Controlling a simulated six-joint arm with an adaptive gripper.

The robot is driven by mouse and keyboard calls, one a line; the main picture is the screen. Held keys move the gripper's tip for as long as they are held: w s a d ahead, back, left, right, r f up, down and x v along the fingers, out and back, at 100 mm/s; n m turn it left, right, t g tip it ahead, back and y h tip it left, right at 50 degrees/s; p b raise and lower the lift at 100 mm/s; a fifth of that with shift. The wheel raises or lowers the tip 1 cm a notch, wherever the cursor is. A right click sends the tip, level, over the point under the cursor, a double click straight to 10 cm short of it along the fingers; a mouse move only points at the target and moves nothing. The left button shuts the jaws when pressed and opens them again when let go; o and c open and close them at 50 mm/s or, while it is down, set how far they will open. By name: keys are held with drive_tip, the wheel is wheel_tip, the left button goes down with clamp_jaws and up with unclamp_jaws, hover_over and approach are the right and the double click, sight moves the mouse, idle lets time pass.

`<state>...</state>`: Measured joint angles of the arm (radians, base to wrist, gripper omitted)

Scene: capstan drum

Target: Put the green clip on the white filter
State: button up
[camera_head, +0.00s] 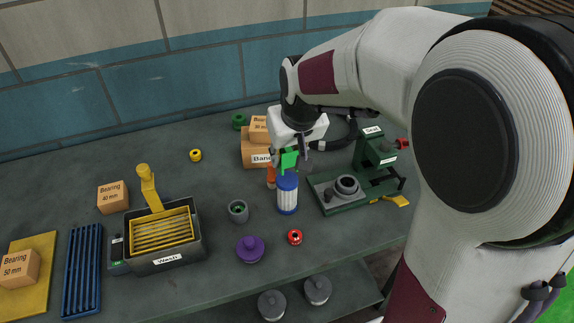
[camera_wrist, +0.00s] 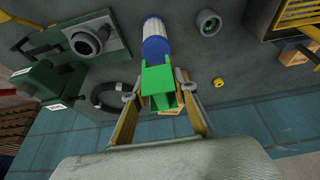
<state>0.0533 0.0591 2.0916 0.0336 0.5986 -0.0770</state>
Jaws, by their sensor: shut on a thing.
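The green clip (camera_head: 289,160) is held between the fingers of my gripper (camera_head: 291,150). It also shows in the wrist view (camera_wrist: 160,86), with my gripper's fingers (camera_wrist: 162,100) on both sides of it. The white filter (camera_head: 287,199) stands upright on the bench with a blue cap (camera_head: 287,182) on top. The clip is right above or just behind the cap in the head view. In the wrist view the filter (camera_wrist: 153,28) lies just beyond the clip, and its blue end (camera_wrist: 156,48) borders the clip's edge. I cannot tell whether they touch.
A green press (camera_head: 365,175) stands right of the filter. Cardboard boxes (camera_head: 254,150) and an orange item (camera_head: 271,178) are close behind. A grey cup (camera_head: 238,211), a purple knob (camera_head: 250,248) and a red ring (camera_head: 295,237) lie nearby. The wash bin (camera_head: 180,258) is at left.

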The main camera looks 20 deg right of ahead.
sight(287, 179)
drive_tip(key=shift+f, duration=1.85)
drive_tip(key=shift+f, duration=0.15)
drive_tip(key=o, duration=0.9)
drive_tip(key=shift+o, duration=0.2)
drive_tip(key=v, duration=1.2)
drive_tip(key=shift+w, duration=0.1)
drive_tip(key=shift+r, duration=0.25)
